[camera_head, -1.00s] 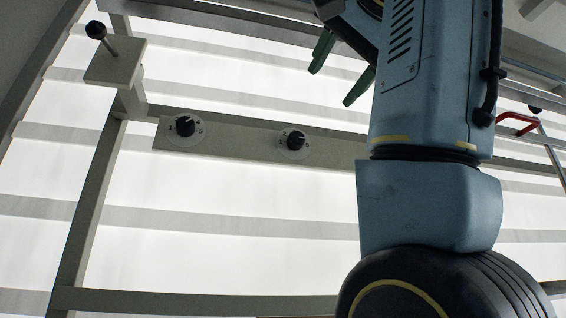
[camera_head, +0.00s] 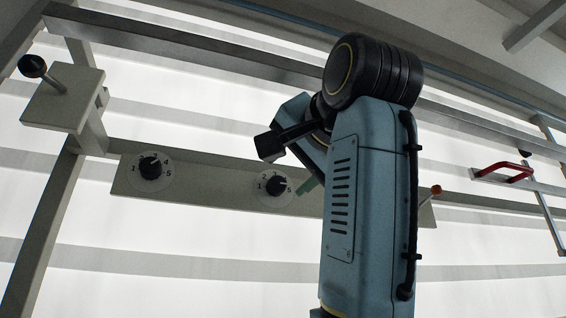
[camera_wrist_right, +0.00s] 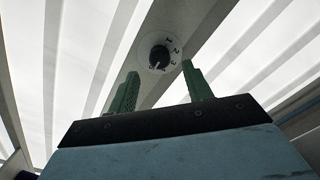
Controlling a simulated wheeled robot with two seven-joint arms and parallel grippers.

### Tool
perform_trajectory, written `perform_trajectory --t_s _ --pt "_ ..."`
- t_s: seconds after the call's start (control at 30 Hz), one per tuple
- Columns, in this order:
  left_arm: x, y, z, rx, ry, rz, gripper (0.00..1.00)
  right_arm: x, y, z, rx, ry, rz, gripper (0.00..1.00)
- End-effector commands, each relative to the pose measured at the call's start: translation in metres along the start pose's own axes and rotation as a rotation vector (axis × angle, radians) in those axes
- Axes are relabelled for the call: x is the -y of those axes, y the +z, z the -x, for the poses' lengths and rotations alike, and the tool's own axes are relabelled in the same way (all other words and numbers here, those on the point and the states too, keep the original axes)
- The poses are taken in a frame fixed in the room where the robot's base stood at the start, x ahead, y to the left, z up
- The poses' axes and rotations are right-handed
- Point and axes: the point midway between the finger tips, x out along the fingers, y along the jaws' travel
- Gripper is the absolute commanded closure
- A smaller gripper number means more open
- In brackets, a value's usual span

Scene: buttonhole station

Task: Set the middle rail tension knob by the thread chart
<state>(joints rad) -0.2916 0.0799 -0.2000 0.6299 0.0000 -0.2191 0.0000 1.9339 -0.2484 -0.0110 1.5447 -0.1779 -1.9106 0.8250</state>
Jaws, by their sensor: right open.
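A pale plate on the rail (camera_head: 210,185) carries a left dial with a black knob (camera_head: 150,169) and, to its right, another numbered dial with a black knob (camera_head: 275,186). The knob settings are too small to read surely. My right gripper (camera_head: 308,186) is mostly hidden behind my own arm; a green finger shows just right of the second dial. In the right wrist view my right gripper (camera_wrist_right: 160,70) is open, its green fingers apart, with a black knob (camera_wrist_right: 160,57) on a numbered dial beyond and between the tips. No contact shows. No thread chart is recognizable.
A block with a black ball-ended lever (camera_head: 33,67) stands at the upper left. A red handle (camera_head: 503,171) is on a rail at right. A small orange-red knob (camera_head: 436,190) is near the plate's right end. My arm covers the plate between.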

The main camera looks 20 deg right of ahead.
Motion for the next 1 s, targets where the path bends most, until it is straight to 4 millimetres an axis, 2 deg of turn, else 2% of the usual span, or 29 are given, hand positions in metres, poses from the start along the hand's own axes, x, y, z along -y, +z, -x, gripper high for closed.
perform_trajectory --t_s 0.1,0.23,0.63,0.93,1.0 --pt "0.000 0.001 0.010 0.004 0.000 0.000 0.64 0.001 -0.001 -0.020 0.002 0.002 0.001 0.50" --pt "-0.001 0.004 0.015 0.010 0.001 0.000 0.64 0.001 -0.001 -0.033 0.001 0.001 0.001 0.50" --pt "-0.002 0.013 0.016 0.024 0.003 -0.001 0.64 0.000 0.000 -0.039 -0.001 -0.001 0.001 0.51" --pt "-0.002 0.012 0.016 0.023 0.002 0.000 0.64 0.000 0.000 -0.039 -0.001 -0.001 0.000 0.90" --pt "-0.002 0.012 0.016 0.023 0.002 0.000 0.64 0.000 0.000 -0.039 -0.001 -0.001 0.000 0.94"
